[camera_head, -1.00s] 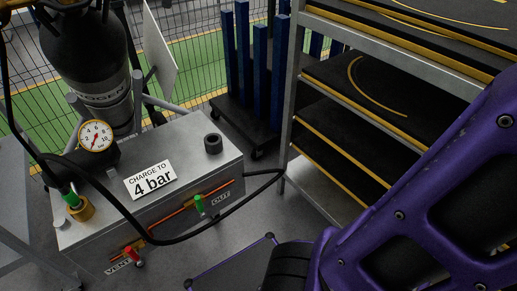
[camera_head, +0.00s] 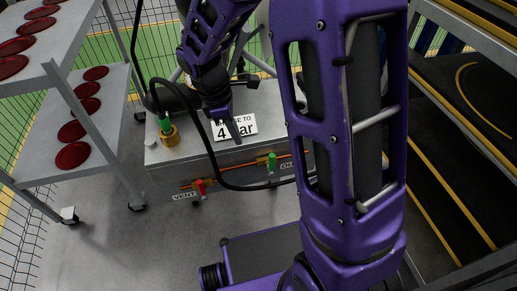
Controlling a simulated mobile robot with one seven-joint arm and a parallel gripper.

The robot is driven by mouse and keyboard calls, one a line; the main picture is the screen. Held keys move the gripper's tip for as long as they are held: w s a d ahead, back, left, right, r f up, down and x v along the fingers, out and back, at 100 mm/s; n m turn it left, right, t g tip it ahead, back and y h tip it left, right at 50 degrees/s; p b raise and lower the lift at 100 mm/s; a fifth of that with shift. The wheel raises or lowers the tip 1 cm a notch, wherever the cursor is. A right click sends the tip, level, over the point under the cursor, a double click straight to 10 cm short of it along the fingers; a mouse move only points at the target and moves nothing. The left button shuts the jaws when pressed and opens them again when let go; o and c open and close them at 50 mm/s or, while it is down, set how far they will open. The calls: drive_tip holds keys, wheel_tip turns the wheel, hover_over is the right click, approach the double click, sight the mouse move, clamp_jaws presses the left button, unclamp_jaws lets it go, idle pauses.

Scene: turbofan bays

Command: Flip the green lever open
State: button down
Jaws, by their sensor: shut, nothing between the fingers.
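The green lever (camera_head: 271,161) is on the front face of the grey metal box, beside the partly hidden "OUT" label (camera_head: 289,166). My gripper (camera_head: 236,134) points down in front of the "CHARGE TO 4 bar" sign (camera_head: 243,126), above and left of the green lever and apart from it. Its fingers look closed with nothing between them. A red lever (camera_head: 200,187) sits lower left on the same face by the "VENT" label (camera_head: 184,196). My arm hides the gauge and part of the box.
A cart with dark red discs (camera_head: 72,155) stands left. A shelf rack (camera_head: 460,130) stands right. Floor in front of the box is partly clear.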

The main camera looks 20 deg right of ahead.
sight(271, 162)
drive_tip(key=s+d+f+b, duration=0.1)
drive_tip(key=d+f+b, duration=0.1)
drive_tip(key=d+f, duration=0.4)
drive_tip(key=shift+a+b+x, duration=0.3)
drive_tip(key=shift+x, duration=1.55)
drive_tip(key=shift+w+d+r+p, duration=0.1)
drive_tip(key=shift+d+p, duration=0.05)
drive_tip(key=shift+p, duration=0.45)
